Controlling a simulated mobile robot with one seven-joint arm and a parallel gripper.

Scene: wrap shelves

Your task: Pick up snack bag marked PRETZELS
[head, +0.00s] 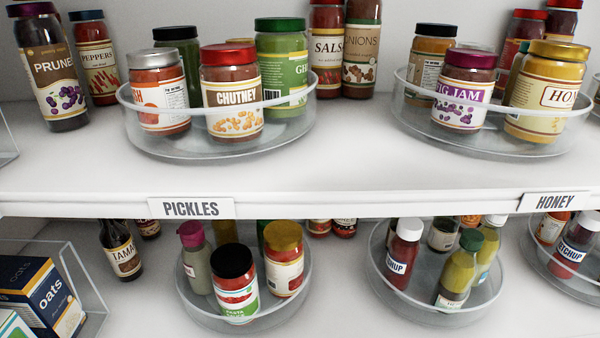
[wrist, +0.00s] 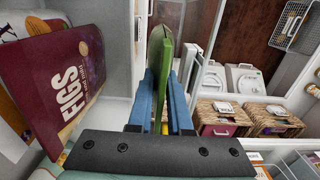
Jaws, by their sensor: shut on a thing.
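My gripper (wrist: 166,88) shows in the wrist view, with its blue fingers shut on a thin green bag (wrist: 159,50). The bag is upright in the picture and seen nearly edge-on, and its upper part sticks out beyond the fingers. No lettering on it can be read, so I cannot tell whether it is marked PRETZELS. Neither my gripper nor this bag shows in the head view.
A dark red FIGS package (wrist: 65,80) is close on the left in the wrist view. Wicker baskets (wrist: 222,120) stand at right. The head view shows a shelf (head: 345,175) with clear turntables (head: 215,150) of jars, and an oats box (head: 45,290) lower left.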

